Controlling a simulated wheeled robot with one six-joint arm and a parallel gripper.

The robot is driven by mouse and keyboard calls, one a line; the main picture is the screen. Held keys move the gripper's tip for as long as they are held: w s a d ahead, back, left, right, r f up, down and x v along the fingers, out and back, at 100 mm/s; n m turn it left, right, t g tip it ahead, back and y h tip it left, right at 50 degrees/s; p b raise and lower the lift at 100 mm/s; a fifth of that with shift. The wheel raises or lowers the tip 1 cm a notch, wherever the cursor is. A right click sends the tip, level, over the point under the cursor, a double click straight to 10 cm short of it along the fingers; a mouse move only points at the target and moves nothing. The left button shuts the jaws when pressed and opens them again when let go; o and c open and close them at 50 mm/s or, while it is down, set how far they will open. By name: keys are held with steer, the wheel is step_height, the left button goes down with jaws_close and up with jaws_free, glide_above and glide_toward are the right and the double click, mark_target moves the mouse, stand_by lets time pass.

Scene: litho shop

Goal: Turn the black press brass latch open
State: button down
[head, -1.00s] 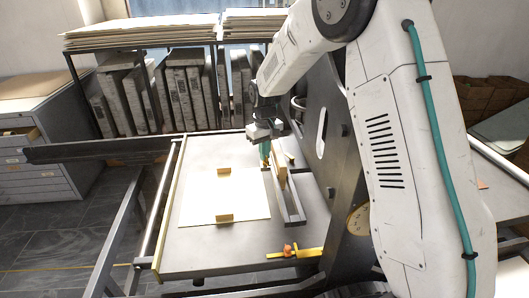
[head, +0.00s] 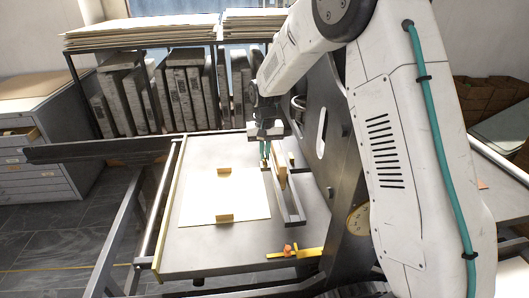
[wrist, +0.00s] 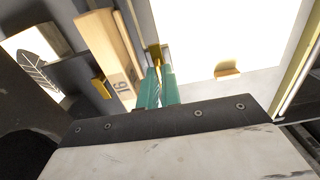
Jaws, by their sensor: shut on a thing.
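My gripper (head: 267,158) points down over the black press bed (head: 200,250), at the right edge of the white sheet. Its teal fingers show in the wrist view (wrist: 160,75), shut on a small brass piece, the brass latch (wrist: 154,53). The fingers partly cover the latch, and its turn angle is hard to read. In the head view the fingers and a wooden block mostly hide it.
The wooden block (head: 281,170) marked 16 stands close beside the fingers. Brass blocks (head: 224,217) sit at the edges of the white sheet (head: 200,198). A brass bar with an orange knob (head: 290,252) lies nearer. The black side frame (head: 325,120) rises right.

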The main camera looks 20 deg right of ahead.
steer(key=shift+w, duration=0.1)
steer(key=c, duration=1.6)
jaws_free()
steer(key=shift+r, duration=0.1)
step_height(320, 180, up, 8)
steer(key=shift+f, duration=0.15)
